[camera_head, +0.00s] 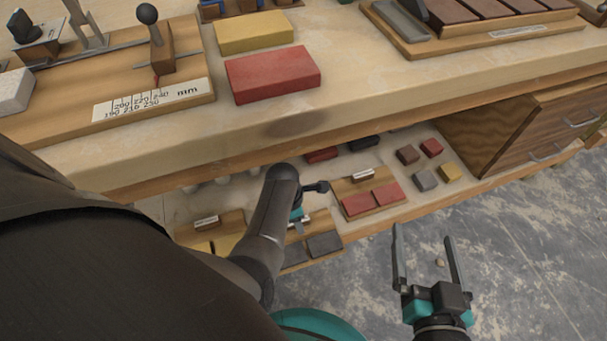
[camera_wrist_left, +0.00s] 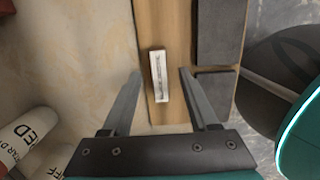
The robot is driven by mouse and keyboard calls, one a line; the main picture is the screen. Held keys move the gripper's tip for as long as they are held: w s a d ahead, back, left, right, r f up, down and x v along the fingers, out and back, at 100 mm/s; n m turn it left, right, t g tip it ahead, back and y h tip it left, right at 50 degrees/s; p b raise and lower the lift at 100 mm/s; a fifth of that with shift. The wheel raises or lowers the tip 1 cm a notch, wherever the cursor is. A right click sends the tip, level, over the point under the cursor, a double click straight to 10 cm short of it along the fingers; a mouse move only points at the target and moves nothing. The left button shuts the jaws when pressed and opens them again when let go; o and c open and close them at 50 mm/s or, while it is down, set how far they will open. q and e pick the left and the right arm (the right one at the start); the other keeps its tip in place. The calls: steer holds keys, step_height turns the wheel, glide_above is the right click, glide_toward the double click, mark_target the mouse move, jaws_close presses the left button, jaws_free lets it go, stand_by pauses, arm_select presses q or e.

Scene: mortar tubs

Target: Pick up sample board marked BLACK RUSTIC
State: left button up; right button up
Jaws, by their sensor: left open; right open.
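The sample board with dark grey bricks (camera_head: 321,218) lies on the lower shelf, partly hidden behind my left arm. In the left wrist view, its bare wood (camera_wrist_left: 172,32) runs between the fingers of my left gripper (camera_wrist_left: 161,74). That gripper is open, with one finger on each side of the board's small white label (camera_wrist_left: 159,77). The label's text is too small to read. Two dark bricks (camera_wrist_left: 217,92) sit on the board's right side. My right gripper (camera_head: 423,232) is open and empty over the floor in front of the shelf.
A board with red bricks (camera_head: 371,202) lies right of the dark one; a board with yellow bricks (camera_head: 226,228) lies left. The worktop (camera_head: 400,90) overhangs the shelf. A drawer unit (camera_head: 535,125) stands right.

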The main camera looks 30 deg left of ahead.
arm_select(q)
steer(key=shift+f, duration=0.15)
jaws_close()
stand_by(0.6)
stand_by(0.9)
